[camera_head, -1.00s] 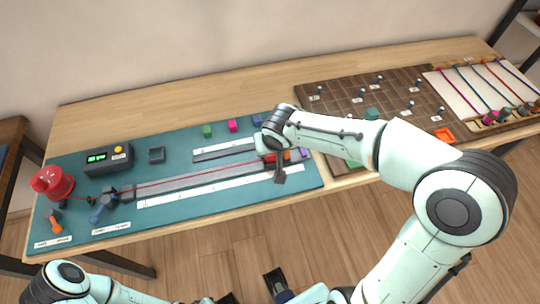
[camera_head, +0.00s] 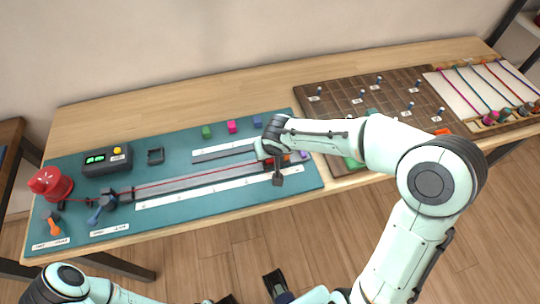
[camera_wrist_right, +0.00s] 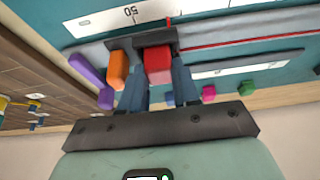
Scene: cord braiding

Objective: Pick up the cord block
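A red block (camera_wrist_right: 158,66), with a thin red cord (camera_wrist_right: 235,41) running from its side, sits by a dark bracket (camera_wrist_right: 125,43) on the grey rail. In the right wrist view my right gripper (camera_wrist_right: 160,82) has one finger on either side of the red block. The fingers look very close to its sides; I cannot tell whether they press on it. In the head view the wrist covers most of this block, and the red cord (camera_head: 180,181) runs left along the rail. My left arm (camera_head: 85,288) shows at the bottom left; its gripper cannot be made out.
An orange block (camera_wrist_right: 117,68) and a purple block (camera_wrist_right: 85,69) stand close beside the gripper. Green (camera_head: 206,132), magenta (camera_head: 232,127) and blue (camera_head: 257,121) blocks stand behind the rail. A red spool (camera_head: 50,183) is at the left, a brown pegboard (camera_head: 340,93) at the right.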

